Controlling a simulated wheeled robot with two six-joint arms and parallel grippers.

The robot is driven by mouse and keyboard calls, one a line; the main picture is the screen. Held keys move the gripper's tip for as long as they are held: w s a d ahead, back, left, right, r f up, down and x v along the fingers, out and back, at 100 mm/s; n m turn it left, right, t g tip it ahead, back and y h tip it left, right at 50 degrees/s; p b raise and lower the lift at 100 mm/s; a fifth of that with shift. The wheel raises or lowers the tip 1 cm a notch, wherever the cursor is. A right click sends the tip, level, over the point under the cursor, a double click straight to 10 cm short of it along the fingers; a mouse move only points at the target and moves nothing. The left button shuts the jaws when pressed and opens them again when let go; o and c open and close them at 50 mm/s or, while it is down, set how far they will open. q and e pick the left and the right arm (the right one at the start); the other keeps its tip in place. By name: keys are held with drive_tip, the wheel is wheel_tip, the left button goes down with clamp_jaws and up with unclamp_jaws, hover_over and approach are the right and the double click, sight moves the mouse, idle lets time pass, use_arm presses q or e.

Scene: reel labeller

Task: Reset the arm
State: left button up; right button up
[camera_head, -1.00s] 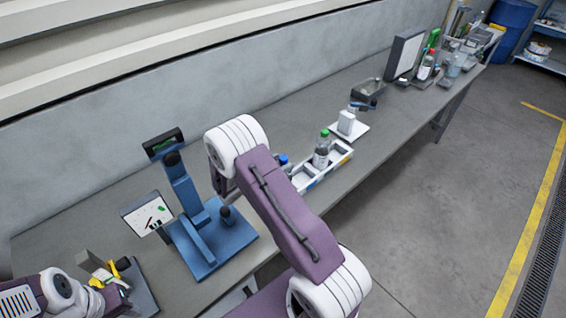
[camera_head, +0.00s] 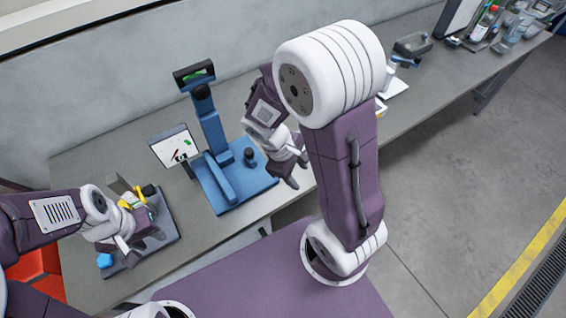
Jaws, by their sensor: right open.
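My right arm, purple and white, fills the middle of the head view. Its gripper (camera_head: 298,174) hangs over the bench's front edge, just right of the blue labeller stand (camera_head: 217,190). The gripper is open, with nothing seen between its fingers. My left gripper (camera_head: 137,247) is at the lower left, over a dark grey tray (camera_head: 170,233) with yellow and black parts. Its fingers are too small and overlapped to tell whether they are open or shut.
A white display panel (camera_head: 175,147) stands left of the labeller stand. A blue piece (camera_head: 104,260) lies on the tray's front left. A grey bin (camera_head: 412,45) and several bottles stand along the far bench (camera_head: 440,80). The floor (camera_head: 470,190) at right is clear.

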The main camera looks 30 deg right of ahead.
drive_tip(key=a+m+t+y, duration=0.1)
drive_tip(key=m, duration=0.1)
drive_tip(key=a+m+y+b, duration=0.1)
drive_tip(key=a+m, duration=0.1)
drive_tip(key=m, duration=0.1)
drive_tip(key=a+m+t+y+b, duration=0.1)
drive_tip(key=a+m+y, duration=0.1)
drive_tip(key=shift+a+f+m+t, duration=0.1)
drive_tip(key=shift+f+m+t, duration=0.15)
drive_tip(key=shift+m+t, duration=0.05)
idle(0.8)
